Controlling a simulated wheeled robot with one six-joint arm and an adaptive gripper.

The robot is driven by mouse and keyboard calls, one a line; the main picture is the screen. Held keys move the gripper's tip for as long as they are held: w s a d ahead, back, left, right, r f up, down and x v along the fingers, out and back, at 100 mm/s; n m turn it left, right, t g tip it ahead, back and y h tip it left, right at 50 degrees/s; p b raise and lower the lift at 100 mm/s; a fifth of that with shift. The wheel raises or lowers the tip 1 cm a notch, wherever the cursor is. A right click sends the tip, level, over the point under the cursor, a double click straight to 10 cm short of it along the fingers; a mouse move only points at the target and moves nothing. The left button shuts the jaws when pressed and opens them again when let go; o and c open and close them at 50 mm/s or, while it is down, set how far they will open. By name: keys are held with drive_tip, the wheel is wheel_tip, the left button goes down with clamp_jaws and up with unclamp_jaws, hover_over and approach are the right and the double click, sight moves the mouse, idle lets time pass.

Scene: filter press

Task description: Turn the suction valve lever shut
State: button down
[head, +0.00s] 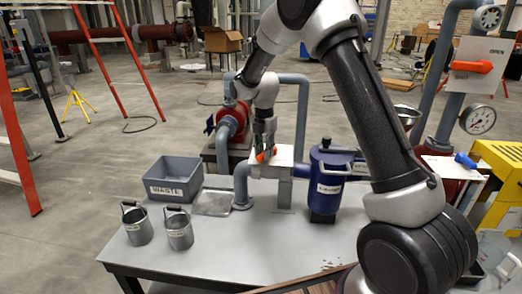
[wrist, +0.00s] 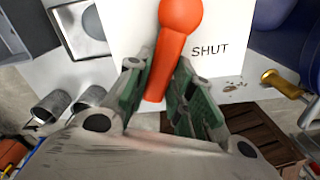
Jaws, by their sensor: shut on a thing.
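The orange lever (wrist: 168,50) lies over a white plate (wrist: 125,30) lettered SHUT in the wrist view. The lettering is to the right of the lever, whose round end is at the top. My gripper (wrist: 165,75) has its green fingers on both sides of the lever's lower end and is shut on it. In the head view my gripper (head: 264,145) reaches down to the plate (head: 284,157) on the pipework above the table. Only a bit of the orange lever (head: 262,156) shows there; my gripper hides the rest.
A blue filter vessel (head: 327,180) stands just right of the plate. A red pump (head: 232,118) is behind left. A grey WASTE bin (head: 174,178) and two metal cups (head: 137,226) stand on the table (head: 225,250). Another orange lever (head: 470,66) sits on an OPEN plate at right.

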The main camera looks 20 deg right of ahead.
drive_tip(key=shift+s+d+n, duration=0.35)
drive_tip(key=shift+d+n, duration=0.2)
drive_tip(key=shift+n, duration=0.65)
drive_tip(key=shift+s+d+n, duration=0.35)
drive_tip(key=shift+d+n, duration=0.2)
drive_tip(key=shift+n, duration=0.65)
drive_tip(key=c, duration=1.2)
unclamp_jaws()
drive_tip(key=shift+c, duration=0.2)
wheel_tip(320, 180, up, 12)
